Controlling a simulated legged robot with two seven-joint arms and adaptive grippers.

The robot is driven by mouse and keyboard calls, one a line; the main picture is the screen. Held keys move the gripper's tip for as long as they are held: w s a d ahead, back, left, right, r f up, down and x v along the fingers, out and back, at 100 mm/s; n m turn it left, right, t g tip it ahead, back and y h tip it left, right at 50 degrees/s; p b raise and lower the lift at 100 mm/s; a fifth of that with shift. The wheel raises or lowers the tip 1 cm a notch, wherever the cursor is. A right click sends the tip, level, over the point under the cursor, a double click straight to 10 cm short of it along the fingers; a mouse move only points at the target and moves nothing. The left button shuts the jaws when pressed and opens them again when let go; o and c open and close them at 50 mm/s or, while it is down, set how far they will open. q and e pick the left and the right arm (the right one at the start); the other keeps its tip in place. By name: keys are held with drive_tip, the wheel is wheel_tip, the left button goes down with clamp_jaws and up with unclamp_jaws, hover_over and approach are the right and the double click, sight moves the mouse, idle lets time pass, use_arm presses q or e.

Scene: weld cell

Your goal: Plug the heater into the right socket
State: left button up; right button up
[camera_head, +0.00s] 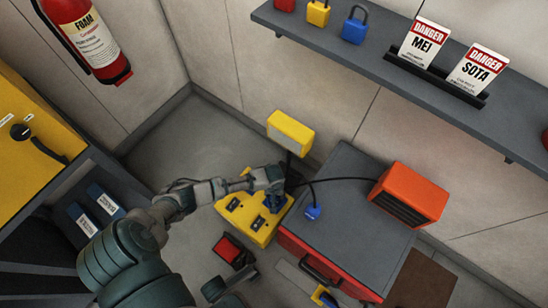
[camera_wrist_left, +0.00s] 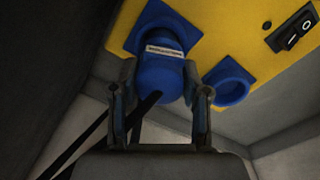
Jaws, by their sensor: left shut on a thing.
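The yellow socket box (camera_head: 234,214) stands on the floor left of the grey-topped cabinet. My left gripper (camera_head: 277,187) is over its far right part. In the wrist view the left gripper (camera_wrist_left: 160,105) is shut on a blue plug (camera_wrist_left: 160,75) with a white label, too small to read. The plug is lined up with one blue socket (camera_wrist_left: 125,38) and seems at or in it; how deep cannot be told. The other blue socket (camera_wrist_left: 230,84) is empty. The orange heater (camera_head: 410,194) stands on the cabinet; a black cable runs from it toward the gripper.
A second blue plug (camera_head: 312,212) lies at the cabinet's (camera_head: 355,220) left edge, with a black cable. A yellow lamp-like box (camera_head: 290,132) stands behind the socket box. A red-and-black object (camera_head: 229,248) is on the floor in front. A shelf (camera_head: 400,75) runs along the wall.

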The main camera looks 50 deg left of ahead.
use_arm(q)
drive_tip(key=shift+f+b, duration=0.3)
drive_tip(key=shift+f, duration=0.35)
drive_tip(key=o, duration=1)
drive_tip(key=shift+o, duration=0.2)
